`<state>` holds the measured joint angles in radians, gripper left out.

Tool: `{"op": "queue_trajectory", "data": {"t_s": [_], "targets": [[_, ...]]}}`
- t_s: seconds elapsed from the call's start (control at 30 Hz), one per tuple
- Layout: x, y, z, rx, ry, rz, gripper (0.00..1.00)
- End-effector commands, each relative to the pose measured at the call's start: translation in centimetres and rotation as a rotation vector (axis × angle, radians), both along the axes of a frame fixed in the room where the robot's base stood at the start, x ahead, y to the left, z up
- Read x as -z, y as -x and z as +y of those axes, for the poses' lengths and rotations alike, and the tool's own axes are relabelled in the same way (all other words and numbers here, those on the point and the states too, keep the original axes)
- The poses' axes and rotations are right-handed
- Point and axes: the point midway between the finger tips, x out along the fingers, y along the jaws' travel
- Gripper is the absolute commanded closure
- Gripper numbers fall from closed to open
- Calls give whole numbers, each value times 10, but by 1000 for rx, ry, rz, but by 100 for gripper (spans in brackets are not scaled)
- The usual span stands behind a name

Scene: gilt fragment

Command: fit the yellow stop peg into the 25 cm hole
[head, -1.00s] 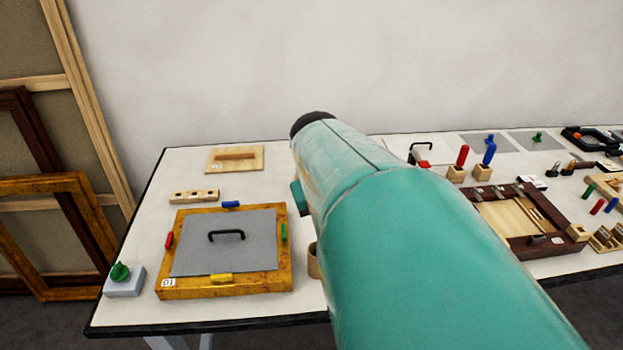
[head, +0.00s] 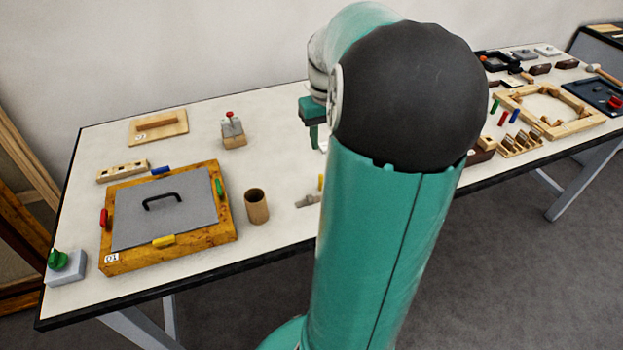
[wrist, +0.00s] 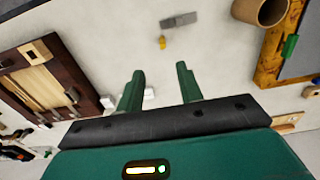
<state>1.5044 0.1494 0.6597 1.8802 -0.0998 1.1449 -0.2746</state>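A small yellow peg (head: 320,182) stands on the table beside a flat grey piece (head: 308,201), partly hidden by my arm. In the wrist view the yellow peg (wrist: 162,42) shows near the grey piece (wrist: 179,19), beyond my fingertips. My gripper (wrist: 160,68) is open and empty, with a clear gap between its green fingers. In the head view my arm hides most of it. A pale wooden strip with several dark holes (head: 122,171) lies at the left back. I cannot read which hole is marked 25 cm.
A yellow-brown frame (head: 235,230) with a grey handled plate and coloured clips lies at the left. A brown cup (head: 257,206) stands beside it. A block with a red knob (head: 232,131) stands behind. A dark wooden frame (wrist: 72,60) lies left in the wrist view.

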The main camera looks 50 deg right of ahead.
Motion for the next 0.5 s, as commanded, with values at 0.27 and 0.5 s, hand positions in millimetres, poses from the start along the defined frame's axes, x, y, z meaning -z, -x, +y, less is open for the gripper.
{"op": "queue_trajectory", "data": {"t_s": [0.27, 0.5], "targets": [[48, 0, -1, 1, -6, 2, 64], [81, -2, 0, -1, -1, 0, 64]]}}
